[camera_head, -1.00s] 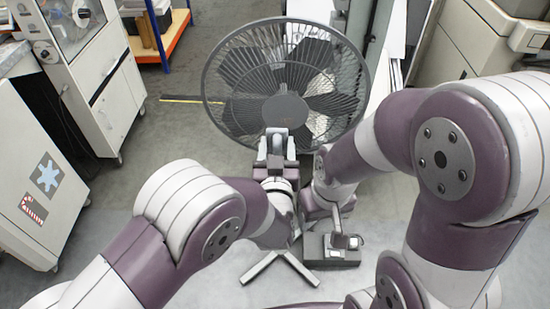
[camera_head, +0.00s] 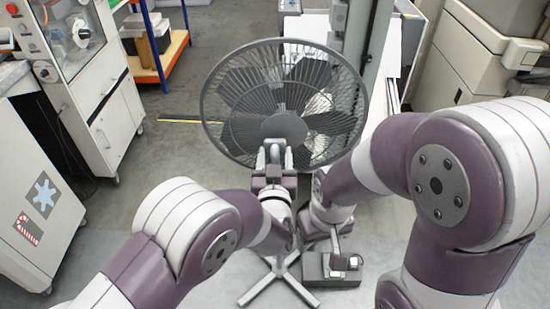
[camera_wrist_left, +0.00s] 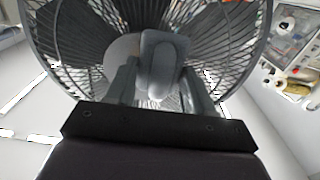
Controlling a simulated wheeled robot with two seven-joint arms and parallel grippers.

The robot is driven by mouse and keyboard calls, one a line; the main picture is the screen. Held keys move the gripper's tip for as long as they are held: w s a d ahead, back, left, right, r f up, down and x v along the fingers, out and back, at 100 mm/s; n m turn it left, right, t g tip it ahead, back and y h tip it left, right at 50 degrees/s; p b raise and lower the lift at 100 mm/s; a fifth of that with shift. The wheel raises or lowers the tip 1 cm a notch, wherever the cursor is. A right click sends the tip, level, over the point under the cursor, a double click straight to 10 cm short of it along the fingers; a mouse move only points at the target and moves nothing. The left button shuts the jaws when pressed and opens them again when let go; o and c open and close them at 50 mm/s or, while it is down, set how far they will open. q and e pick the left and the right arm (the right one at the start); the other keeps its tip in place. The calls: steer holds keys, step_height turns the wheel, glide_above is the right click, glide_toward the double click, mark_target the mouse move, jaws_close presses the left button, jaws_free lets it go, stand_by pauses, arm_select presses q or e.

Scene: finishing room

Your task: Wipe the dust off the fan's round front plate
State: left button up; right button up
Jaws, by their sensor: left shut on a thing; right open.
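The fan (camera_head: 232,128) stands in front of me with a dark wire cage. Its round grey front plate (camera_head: 284,127) is in the middle; it shows partly in the left wrist view (camera_wrist_left: 121,50). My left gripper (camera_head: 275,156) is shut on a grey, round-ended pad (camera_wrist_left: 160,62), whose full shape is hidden. The pad overlaps the plate's lower edge in the head view; I cannot tell whether they touch. Dust is too fine to make out. My right gripper (camera_head: 346,252) is low, right of the fan's stand (camera_head: 272,283), open and empty.
White cabinets (camera_head: 115,110) and an orange-and-blue shelf (camera_head: 160,55) stand at the left. A grey post (camera_head: 372,60) is close behind the fan's right side. A beige machine (camera_head: 485,50) is at the right.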

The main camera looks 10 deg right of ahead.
mark_target(291, 141)
arm_select(q)
steer(key=shift+b+x, duration=0.4)
steer(key=shift+x, duration=0.65)
steer(key=d, duration=0.1)
steer(key=s+d, duration=0.1)
steer(key=d, duration=0.1)
steer(key=shift+d+r, duration=0.15)
steer(key=shift+d, duration=0.05)
steer(key=shift+s+d+r+b, duration=0.2)
steer(key=shift+s+d+b, duration=0.1)
steer(key=shift+s+d, duration=0.1)
steer(key=shift+w+a, duration=0.3)
steer(key=shift+a, duration=0.55)
steer(key=shift+w+a, duration=0.3)
steer(key=shift+a, duration=0.85)
steer(key=shift+a+f, duration=0.1)
steer(key=shift+f, duration=0.1)
steer(key=shift+p+v, duration=0.4)
steer(key=shift+v, duration=2.65)
steer(key=shift+s+a+f, duration=0.1)
